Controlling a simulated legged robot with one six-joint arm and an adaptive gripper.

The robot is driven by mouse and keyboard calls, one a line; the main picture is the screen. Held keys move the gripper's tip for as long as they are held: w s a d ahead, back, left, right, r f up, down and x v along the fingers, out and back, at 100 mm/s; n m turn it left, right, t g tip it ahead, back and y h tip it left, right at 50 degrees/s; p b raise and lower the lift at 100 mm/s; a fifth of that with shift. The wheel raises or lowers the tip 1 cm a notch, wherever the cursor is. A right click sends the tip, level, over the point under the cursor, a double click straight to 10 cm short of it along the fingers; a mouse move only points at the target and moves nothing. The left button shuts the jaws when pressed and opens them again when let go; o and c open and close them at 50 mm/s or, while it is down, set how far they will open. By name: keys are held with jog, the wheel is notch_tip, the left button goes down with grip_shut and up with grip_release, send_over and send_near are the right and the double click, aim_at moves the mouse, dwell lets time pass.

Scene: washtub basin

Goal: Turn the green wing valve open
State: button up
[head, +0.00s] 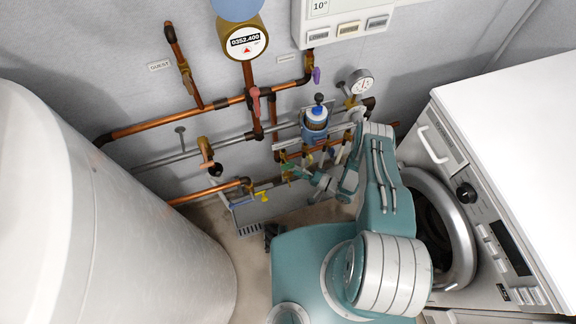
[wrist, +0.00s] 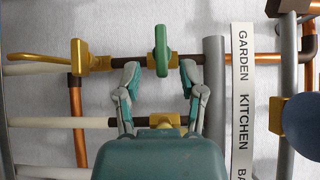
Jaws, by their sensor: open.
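The green wing valve (wrist: 161,50) shows in the wrist view as an upright green handle on a brass body, on a dark horizontal pipe. My gripper (wrist: 160,72) is open, with one finger on each side below the handle. The handle's lower end lies between the fingertips, with a gap on both sides, and I see no contact. In the head view my gripper (head: 290,168) reaches toward the pipes at the wall, and a small bit of green shows by its tips. The valve is too small and covered there to make out well.
In the wrist view a brass fitting (wrist: 82,58) is left of the valve, and a labelled strip (wrist: 243,100) and grey pipe (wrist: 214,110) are close on the right. In the head view a white tank (head: 110,200) stands left and a washing machine (head: 480,190) right.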

aim_at(288, 166)
jog(key=shift+x, duration=2.15)
